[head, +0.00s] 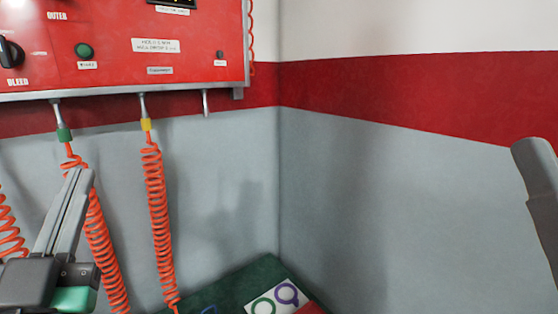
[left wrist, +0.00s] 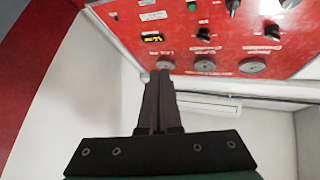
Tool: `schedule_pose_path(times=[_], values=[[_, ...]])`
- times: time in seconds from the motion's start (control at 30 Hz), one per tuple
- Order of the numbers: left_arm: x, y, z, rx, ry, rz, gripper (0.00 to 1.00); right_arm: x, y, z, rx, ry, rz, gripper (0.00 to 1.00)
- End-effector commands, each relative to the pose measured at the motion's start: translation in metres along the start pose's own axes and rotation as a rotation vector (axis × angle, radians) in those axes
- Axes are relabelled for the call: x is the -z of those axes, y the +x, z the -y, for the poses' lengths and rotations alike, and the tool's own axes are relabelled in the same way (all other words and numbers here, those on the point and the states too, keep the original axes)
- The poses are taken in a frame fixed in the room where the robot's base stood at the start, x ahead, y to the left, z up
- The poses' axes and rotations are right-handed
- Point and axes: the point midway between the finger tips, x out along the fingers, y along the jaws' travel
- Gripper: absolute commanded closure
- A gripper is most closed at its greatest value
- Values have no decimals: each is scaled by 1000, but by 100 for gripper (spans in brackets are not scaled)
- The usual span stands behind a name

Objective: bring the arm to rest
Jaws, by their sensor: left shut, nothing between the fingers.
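My left gripper (head: 80,175) is at the lower left of the head view, in front of the coiled orange hoses and below the red panel. Its two grey fingers point up and lie together, with nothing between them. In the left wrist view the gripper (left wrist: 160,73) is also shut and empty. Its dark fingertips point toward the red panel (left wrist: 230,45). A grey part of my right arm shows at the right edge of the head view. I see no right fingers.
The red panel (head: 120,45) with knobs and labels hangs at the upper left. An orange coiled hose (head: 157,200) hangs from a yellow-collared fitting. A dark green surface (head: 225,288) with a white card (head: 262,302) lies low in the corner. The grey wall at right is bare.

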Motion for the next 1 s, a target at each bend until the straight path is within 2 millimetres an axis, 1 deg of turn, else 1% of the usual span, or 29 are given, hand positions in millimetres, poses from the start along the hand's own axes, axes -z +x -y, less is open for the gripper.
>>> schedule_pose_path(times=[0.03, 0.07, 0.1, 0.17, 0.2, 0.23, 0.3, 0.37, 0.47, 0.5, 0.57, 0.6, 0.67, 0.7, 0.77, 0.8, 0.9, 1.0], values=[[38, -6, 6, -17, -93, -84, 100, 3, 4, 0, 0, 0, 0, 50], [57, -13, 8, -35, -154, -132, 100, 3, 4, 0, 0, 0, 0, 50], [81, -25, 11, -63, -237, -198, 100, 2, 3, 0, 0, 0, 0, 50], [112, -48, 11, -138, -386, -288, 100, 2, 2, 0, 0, 0, 0, 50], [117, -52, 2, -210, -525, -286, 100, 2, 2, 0, 0, 0, 0, 50], [141, -32, 11, -199, -509, -282, 100, 23, 26, 0, 0, 0, 4, 50], [165, -14, 19, -196, -502, -280, 100, 45, 49, 0, 0, 0, -1, 50], [184, -1, 25, -196, -500, -279, 100, 62, 66, 0, 0, 0, -2, 50], [218, 23, 36, -195, -499, -278, 100, 91, 99, 0, 0, 0, -1, 50], [233, 34, 40, -195, -498, -278, 100, 104, 112, 0, 0, 0, 0, 50], [256, 50, 48, -194, -497, -277, 100, 124, 134, 0, 0, 0, 0, 50], [272, 62, 53, -194, -497, -277, 100, 138, 149, 0, 0, 0, 0, 50], [296, 78, 60, -194, -497, -277, 100, 158, 172, -1, 0, 0, 0, 50], [312, 89, 66, -194, -496, -277, 100, 172, 186, -1, 0, 0, 0, 50], [336, 106, 73, -194, -496, -276, 100, 192, 208, -1, 0, 0, 0, 50], [351, 116, 78, -193, -496, -276, 100, 205, 222, -1, 0, 0, 0, 50], [384, 140, 88, -193, -496, -276, 100, 234, 253, -1, 0, 0, 0, 50], [406, 155, 95, -193, -495, -275, 100, 252, 274, -1, 0, 0, 0, 50]])
